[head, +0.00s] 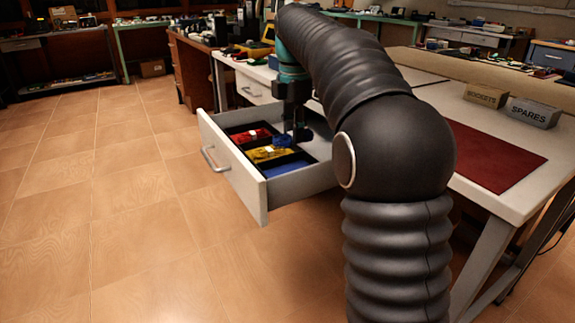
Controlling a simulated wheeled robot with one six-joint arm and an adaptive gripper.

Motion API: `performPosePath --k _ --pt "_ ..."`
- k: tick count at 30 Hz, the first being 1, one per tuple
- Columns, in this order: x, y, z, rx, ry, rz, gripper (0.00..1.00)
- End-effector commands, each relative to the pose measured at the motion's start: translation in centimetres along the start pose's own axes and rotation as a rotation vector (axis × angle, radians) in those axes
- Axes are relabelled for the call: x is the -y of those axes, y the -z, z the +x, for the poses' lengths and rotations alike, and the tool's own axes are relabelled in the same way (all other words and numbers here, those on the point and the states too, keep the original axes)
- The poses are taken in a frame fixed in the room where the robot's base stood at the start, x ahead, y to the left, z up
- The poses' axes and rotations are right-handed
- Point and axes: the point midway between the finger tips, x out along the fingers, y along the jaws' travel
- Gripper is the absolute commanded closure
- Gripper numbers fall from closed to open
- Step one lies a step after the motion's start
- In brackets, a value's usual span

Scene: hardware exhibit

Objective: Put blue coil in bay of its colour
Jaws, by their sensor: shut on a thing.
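The blue coil (282,140) is held in my gripper (294,132), above the open drawer (232,163). My gripper points down and is shut on it; the dark fingers hide part of the coil. The drawer holds a dark divided tray. The blue bay (286,170) is nearest the drawer's right front corner, and its visible floor is bare. The coil is apart from it, farther back. A yellow coil (268,154) lies in the middle bay and a red coil (250,137) in the bay behind it. The tray's far side is partly hidden.
The drawer juts out from a white bench (478,118) with a dark red mat (495,156). Two grey blocks marked SOCKETS (486,95) and SPARES (534,112) stand on the bench. My arm covers the middle. The tiled floor at left is clear.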

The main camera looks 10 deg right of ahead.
Motion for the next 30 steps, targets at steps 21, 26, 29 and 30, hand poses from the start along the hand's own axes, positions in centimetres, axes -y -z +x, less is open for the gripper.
performPosePath --k 21,26,29,30 --pt "0.1 0.0 7.9 0.0 0.001 0.001 1.0" --pt "0.1 0.1 9.9 0.0 0.001 0.0 1.0" --pt "0.1 0.0 10.1 0.0 0.0 0.0 1.0" --pt "0.1 0.0 10.0 0.0 0.0 0.0 1.0"
